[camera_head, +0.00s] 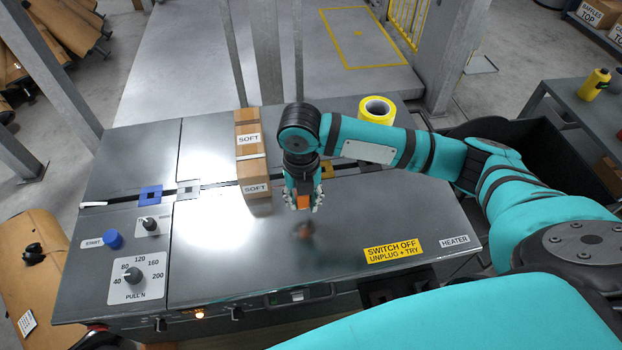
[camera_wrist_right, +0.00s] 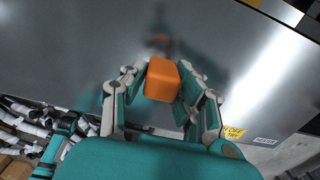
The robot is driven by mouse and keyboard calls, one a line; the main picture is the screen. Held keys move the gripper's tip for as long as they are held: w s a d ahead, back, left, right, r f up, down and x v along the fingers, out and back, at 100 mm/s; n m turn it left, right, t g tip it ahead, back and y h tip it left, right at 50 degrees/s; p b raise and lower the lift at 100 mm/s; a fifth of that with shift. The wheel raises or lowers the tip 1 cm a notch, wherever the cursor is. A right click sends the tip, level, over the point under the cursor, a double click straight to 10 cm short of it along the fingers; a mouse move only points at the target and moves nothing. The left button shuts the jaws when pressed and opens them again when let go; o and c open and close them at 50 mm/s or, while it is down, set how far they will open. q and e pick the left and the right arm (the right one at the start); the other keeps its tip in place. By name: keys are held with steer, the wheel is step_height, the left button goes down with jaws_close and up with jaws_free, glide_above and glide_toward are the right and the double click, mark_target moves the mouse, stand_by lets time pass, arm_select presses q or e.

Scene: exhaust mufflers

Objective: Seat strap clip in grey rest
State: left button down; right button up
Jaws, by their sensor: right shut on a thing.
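My right gripper (camera_head: 303,200) is shut on an orange block-shaped piece (camera_head: 303,203), likely the strap clip, and holds it above the metal bench top. In the right wrist view the orange piece (camera_wrist_right: 162,79) sits between the two fingertips of the right gripper (camera_wrist_right: 160,82). A blurred reflection shows on the bench below it. The grey rest (camera_head: 188,188) is a small square piece on the seam at the left, beside a blue one (camera_head: 150,195). The gripper is to the right of the grey rest and apart from it. My left gripper is not in view.
An ochre square (camera_head: 327,170) lies on the seam behind the gripper. A yellow tape roll (camera_head: 377,110) stands at the back. Blue button (camera_head: 113,239) and knobs are at left.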

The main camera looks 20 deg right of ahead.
steer(key=shift+s+a+r, duration=0.1)
steer(key=shift+s+a, duration=0.4)
